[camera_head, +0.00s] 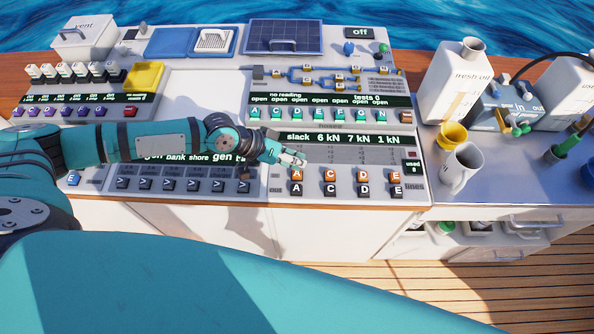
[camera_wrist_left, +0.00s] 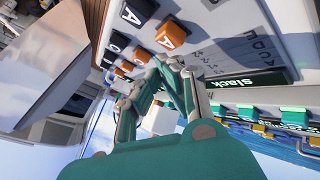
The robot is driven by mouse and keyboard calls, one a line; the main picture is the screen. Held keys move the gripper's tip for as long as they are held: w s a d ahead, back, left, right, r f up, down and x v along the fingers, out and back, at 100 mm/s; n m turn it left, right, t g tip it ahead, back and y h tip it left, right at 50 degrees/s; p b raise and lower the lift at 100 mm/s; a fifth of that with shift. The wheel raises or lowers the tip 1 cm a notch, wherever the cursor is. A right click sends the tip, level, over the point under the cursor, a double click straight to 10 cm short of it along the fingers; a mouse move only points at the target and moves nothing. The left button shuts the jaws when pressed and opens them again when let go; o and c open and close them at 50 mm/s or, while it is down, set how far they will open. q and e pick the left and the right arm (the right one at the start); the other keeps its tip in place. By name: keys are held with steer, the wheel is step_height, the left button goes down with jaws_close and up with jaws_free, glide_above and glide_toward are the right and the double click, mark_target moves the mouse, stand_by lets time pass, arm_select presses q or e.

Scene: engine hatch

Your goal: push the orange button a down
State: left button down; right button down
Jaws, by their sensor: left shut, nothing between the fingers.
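The orange button A (camera_head: 296,175) is the leftmost orange button in the upper of two rows on the lower right of the console. In the left wrist view the orange button A (camera_wrist_left: 171,36) shows its lettered face, with a black button A (camera_wrist_left: 138,12) beside it. My left gripper (camera_head: 293,160) is shut and empty, just behind and above the orange button A in the head view. Its fingers also show in the left wrist view (camera_wrist_left: 165,66), close to the button; I cannot tell whether they touch. My right gripper is not in view.
Orange buttons C, D and E (camera_head: 394,177) continue the row to the right, with black lettered buttons (camera_head: 362,190) in front. A slack display (camera_head: 340,139) lies behind. A white mug (camera_head: 461,165) and a yellow cup (camera_head: 452,135) stand on the counter at right.

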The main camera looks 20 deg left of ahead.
arm_select(q)
steer(key=shift+f, duration=0.15)
steer(key=shift+f, duration=0.25)
steer(key=shift+f+b, duration=0.85)
steer(key=shift+f, duration=0.05)
stand_by(0.9)
steer(key=shift+r, duration=0.15)
steer(key=shift+r+p, duration=1.15)
steer(key=shift+p, duration=0.05)
step_height(320, 180, up, 5)
steer(key=p, duration=0.4)
